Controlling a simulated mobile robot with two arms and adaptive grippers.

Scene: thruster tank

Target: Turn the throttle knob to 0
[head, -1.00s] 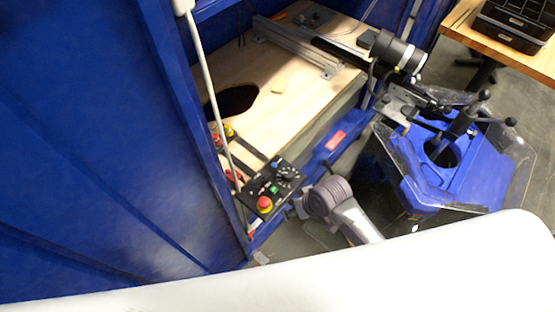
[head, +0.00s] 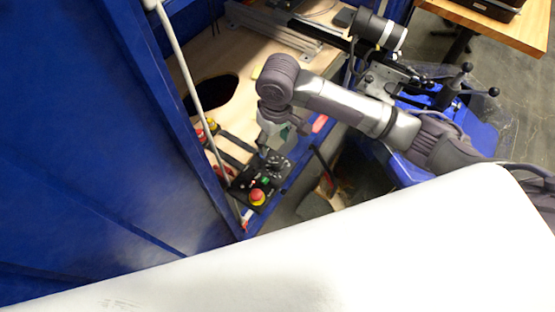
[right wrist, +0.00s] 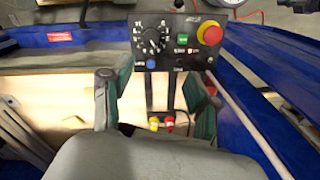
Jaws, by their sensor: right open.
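The throttle knob (right wrist: 153,41) is a black dial with white scale marks on a black control panel (right wrist: 182,60). The panel also holds a green button, a blue button and a red emergency stop on yellow. In the head view the panel (head: 243,187) sits at the front edge of the wooden bench, with the knob (head: 275,160) on its far right part. My right gripper (right wrist: 156,82) is open and empty, its two fingers apart, above and short of the knob in the wrist view. In the head view the right gripper (head: 272,143) hangs close over the panel. My left gripper is not in view.
A blue wall (head: 80,150) stands at the left, with a pale pole (head: 180,65) beside the bench. The wooden bench top (head: 215,58) has a dark hole. A dark cylinder on a metal rail (head: 378,30) is at the back right. A white surface fills the foreground.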

